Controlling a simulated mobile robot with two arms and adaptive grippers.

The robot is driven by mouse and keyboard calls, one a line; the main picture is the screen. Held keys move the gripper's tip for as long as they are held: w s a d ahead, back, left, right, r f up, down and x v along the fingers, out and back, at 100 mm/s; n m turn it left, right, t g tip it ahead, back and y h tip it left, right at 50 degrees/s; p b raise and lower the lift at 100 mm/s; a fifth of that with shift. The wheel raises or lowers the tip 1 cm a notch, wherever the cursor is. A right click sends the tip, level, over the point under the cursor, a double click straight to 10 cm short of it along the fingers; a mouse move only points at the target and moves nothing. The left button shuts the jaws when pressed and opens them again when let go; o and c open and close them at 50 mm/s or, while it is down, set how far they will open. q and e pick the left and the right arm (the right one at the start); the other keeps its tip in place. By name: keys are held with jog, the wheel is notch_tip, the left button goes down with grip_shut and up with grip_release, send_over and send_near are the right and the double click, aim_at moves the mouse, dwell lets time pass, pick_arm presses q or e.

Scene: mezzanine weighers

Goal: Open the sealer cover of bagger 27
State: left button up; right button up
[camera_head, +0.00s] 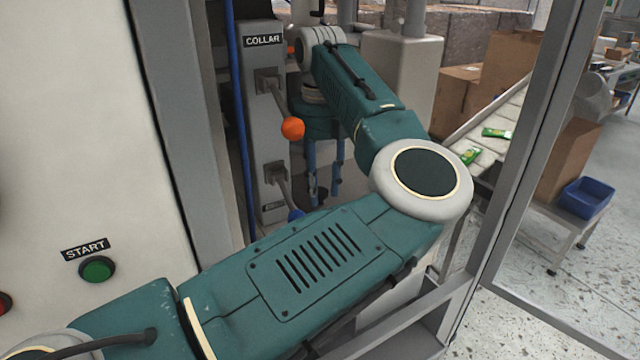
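I cannot pick out the sealer cover for certain, and no number 27 is readable. Inside the machine's frame, a grey post (262,120) carries a COLLAR label and a lever with an orange knob (293,128). Lower on it is a lever with a blue knob (296,215), partly hidden by my arm; the small label beside it is unreadable. My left arm comes in from the lower left and bends back over the machine. My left gripper (325,172) points down right of the post, its two bluish fingers apart and nothing visible between them. My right gripper is out of view.
A cream panel (85,130) with a green START button (97,269) stands at left. A metal frame post (530,140) stands close at right of my elbow. Beyond it are a conveyor (505,120) with green packets, cardboard boxes (510,65) and a blue bin (587,198).

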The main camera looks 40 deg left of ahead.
pick_arm(q)
grip_shut()
jog(key=shift+r, duration=0.25)
jog(key=w+d+r+p, duration=0.1)
jog(key=w+r+p, duration=0.2)
jog(key=r+p, duration=0.2)
jog(key=w+d+r+p, duration=0.2)
jog(key=w+r+p, duration=0.2)
jog(key=r, duration=0.8)
jog(key=shift+w+d+r+p, duration=0.25)
jog(key=shift+w+p, duration=0.05)
jog(key=shift+p, duration=0.3)
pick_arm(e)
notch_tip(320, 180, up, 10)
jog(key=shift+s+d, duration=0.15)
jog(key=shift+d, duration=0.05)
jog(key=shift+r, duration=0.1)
